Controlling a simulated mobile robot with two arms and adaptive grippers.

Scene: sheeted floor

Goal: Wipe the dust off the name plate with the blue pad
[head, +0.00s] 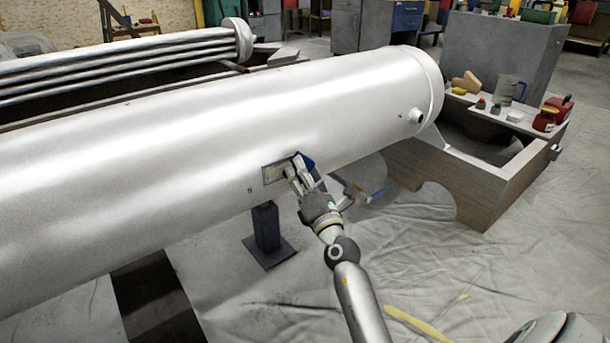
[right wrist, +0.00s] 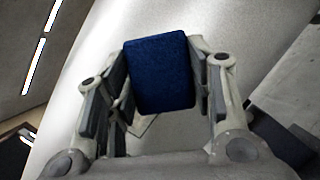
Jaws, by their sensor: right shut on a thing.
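The name plate (head: 272,174) is a small rectangle on the lower side of the large white cylinder (head: 200,130). My right gripper (head: 298,172) is at the plate's right end and partly covers it. It is shut on the blue pad (right wrist: 161,73), which sits between its fingers in the right wrist view. In the head view only a dark blue edge of the pad (head: 307,161) shows beside the fingers. A pale corner of the plate (right wrist: 142,125) seems to show below the pad. I cannot tell whether the pad touches the plate. My left gripper is not in view.
A dark stand (head: 267,235) is under the cylinder. A wooden cradle (head: 485,185) supports its right end, with a shelf of small items (head: 500,108). A yellow strip (head: 418,325) lies on the sheeted floor. A short fitting (head: 415,115) juts from the cylinder.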

